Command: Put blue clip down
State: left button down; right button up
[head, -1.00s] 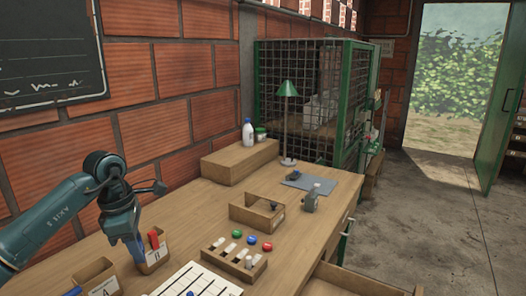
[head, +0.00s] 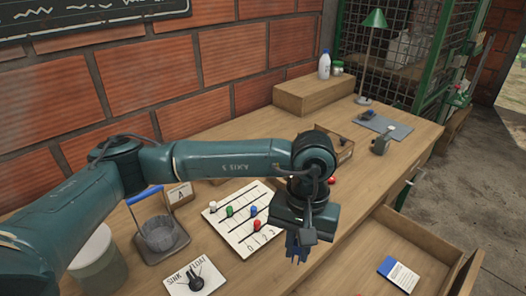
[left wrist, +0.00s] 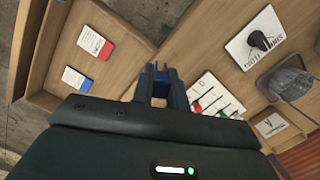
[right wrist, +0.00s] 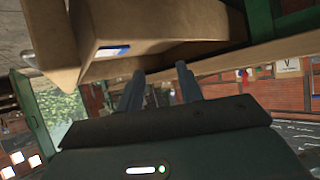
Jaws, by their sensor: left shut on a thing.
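My left gripper (head: 297,252) is shut on the blue clip (head: 293,243), at the table's front edge beside the open drawer (head: 345,270). The clip is mostly hidden by the gripper in the head view. In the left wrist view the clip (left wrist: 160,88) shows as blue between the fingers of the left gripper (left wrist: 161,75), pointing down over the wooden edge between the drawer and the tabletop. My right gripper (right wrist: 160,85) shows only in the right wrist view, its fingers apart with nothing between them, below a wooden drawer front.
A white card board (head: 245,222) with coloured pegs lies behind the left gripper. The drawer holds a blue-and-white card (head: 400,273) and a red-and-white card (left wrist: 95,43).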

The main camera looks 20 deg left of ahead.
pick_arm(q)
jog(key=shift+w+a+n, duration=0.4)
jog(key=shift+n, duration=0.4)
jog(key=w+a+m+t+b, duration=0.1)
jog(key=w+a+m, duration=0.3)
jog(key=a+m, duration=0.6)
jog(key=w+a+m+t, duration=0.1)
jog(key=w+a+m, duration=0.2)
jog(key=a+m, duration=0.7)
jog(key=w+a+m+b, duration=0.1)
jog(key=w+a+m, duration=0.3)
jog(key=a+m, duration=0.6)
jog(key=shift+y, duration=0.4)
jog(key=f, duration=0.7)
jog(key=f+p, duration=0.1)
jog(key=f, duration=0.2)
jog(key=shift+s+d+f, duration=0.1)
jog(key=shift+s+f, duration=0.15)
jog(key=shift+f, duration=0.15)
jog(key=shift+f, duration=0.1)
jog(key=c, duration=1.7)
grip_release()
